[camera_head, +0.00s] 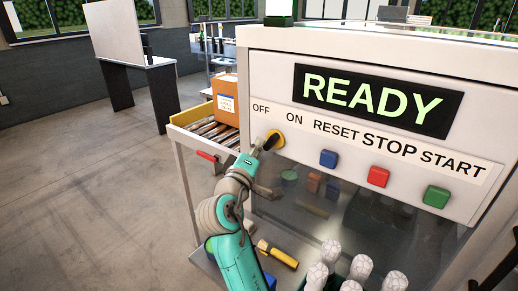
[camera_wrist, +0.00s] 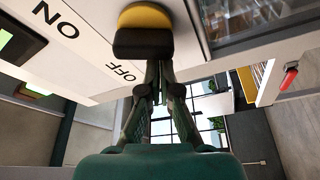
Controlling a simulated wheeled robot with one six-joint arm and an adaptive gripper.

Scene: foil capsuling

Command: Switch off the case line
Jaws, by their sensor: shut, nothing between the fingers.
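The case line's panel (camera_head: 455,195) is white with a lit READY display (camera_head: 376,98) above a label strip. Under OFF and ON sits a rotary switch with a yellow round base (camera_head: 279,139) and a black handle. In the wrist view the yellow base (camera_wrist: 145,17) and black handle (camera_wrist: 142,43) are at the top centre, near the OFF lettering. My gripper (camera_head: 260,148) is at the switch from the left; it is shut and empty in the wrist view (camera_wrist: 154,68), its tips at or just below the handle. I cannot tell if they touch. The handle's exact setting is unclear.
Blue (camera_head: 328,158), red (camera_head: 378,176) and green (camera_head: 435,196) buttons sit right of the switch. An orange box (camera_head: 225,98) stands on a roller conveyor (camera_head: 208,130) at left. White-topped objects (camera_head: 362,268) and a yellow-handled tool (camera_head: 277,254) lie below. Floor at left is clear.

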